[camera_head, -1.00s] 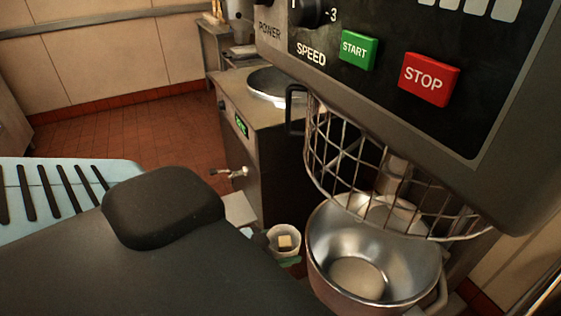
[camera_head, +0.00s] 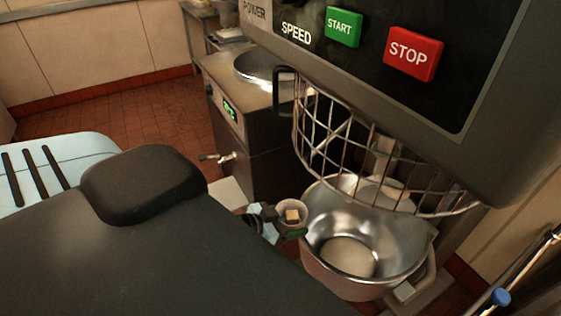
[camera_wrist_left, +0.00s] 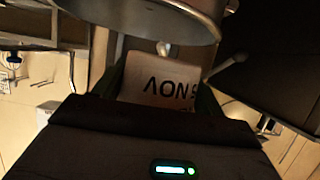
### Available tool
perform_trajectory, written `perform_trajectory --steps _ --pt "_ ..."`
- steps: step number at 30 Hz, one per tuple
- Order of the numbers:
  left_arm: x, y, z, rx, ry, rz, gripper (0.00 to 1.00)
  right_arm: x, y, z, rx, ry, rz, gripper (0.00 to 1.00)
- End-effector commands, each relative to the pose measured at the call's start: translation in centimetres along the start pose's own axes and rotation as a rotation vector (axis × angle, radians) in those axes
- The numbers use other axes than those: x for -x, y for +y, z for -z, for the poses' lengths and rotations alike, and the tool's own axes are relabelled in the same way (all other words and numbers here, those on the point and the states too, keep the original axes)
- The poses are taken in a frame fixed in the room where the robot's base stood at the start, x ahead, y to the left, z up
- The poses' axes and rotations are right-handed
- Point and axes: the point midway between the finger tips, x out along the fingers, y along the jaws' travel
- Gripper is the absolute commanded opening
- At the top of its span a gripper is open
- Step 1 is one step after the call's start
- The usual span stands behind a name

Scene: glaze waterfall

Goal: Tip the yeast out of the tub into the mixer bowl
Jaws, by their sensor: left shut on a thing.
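The small pale tub (camera_head: 290,226) is beside the left rim of the steel mixer bowl (camera_head: 350,225), close to upright, with its mouth facing up. A pale yellow block of yeast (camera_head: 292,215) lies inside it. My left gripper (camera_head: 274,217) is shut on the tub from the left, and my dark arm hides part of the grip. In the left wrist view the tub (camera_wrist_left: 150,90) shows dark lettering between the fingers, and the bowl (camera_wrist_left: 150,14) curves just beyond it. My right gripper is not in view.
A wire guard (camera_head: 365,160) hangs over the back of the bowl, under the mixer head with green START (camera_head: 342,26) and red STOP (camera_head: 413,54) buttons. A steel unit (camera_head: 245,120) stands behind. The bowl's front left side is open.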

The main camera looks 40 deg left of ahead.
Motion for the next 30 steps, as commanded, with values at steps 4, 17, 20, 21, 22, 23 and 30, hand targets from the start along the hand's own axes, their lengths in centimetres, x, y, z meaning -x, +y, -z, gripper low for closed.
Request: perform_trajectory --steps 4,17,20,21,22,23,30 --pt "-1.6 0.0 0.6 0.001 0.004 0.001 0.48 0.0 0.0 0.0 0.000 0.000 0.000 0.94" --pt "-5.8 0.0 1.7 0.001 0.004 0.000 0.48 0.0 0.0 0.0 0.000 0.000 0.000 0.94" --pt "-6.8 0.0 2.0 0.001 0.003 0.000 0.48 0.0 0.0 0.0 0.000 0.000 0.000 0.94" --pt "-7.2 0.0 2.1 0.001 0.004 0.000 0.48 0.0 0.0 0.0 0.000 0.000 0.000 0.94" --pt "-7.5 0.0 2.2 0.001 0.003 0.001 0.48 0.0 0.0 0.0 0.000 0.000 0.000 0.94" --pt "-7.8 0.0 2.3 0.000 0.004 0.000 0.48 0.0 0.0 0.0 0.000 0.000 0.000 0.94" --pt "-9.6 0.0 2.6 0.001 0.000 0.000 0.48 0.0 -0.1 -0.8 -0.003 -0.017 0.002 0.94"
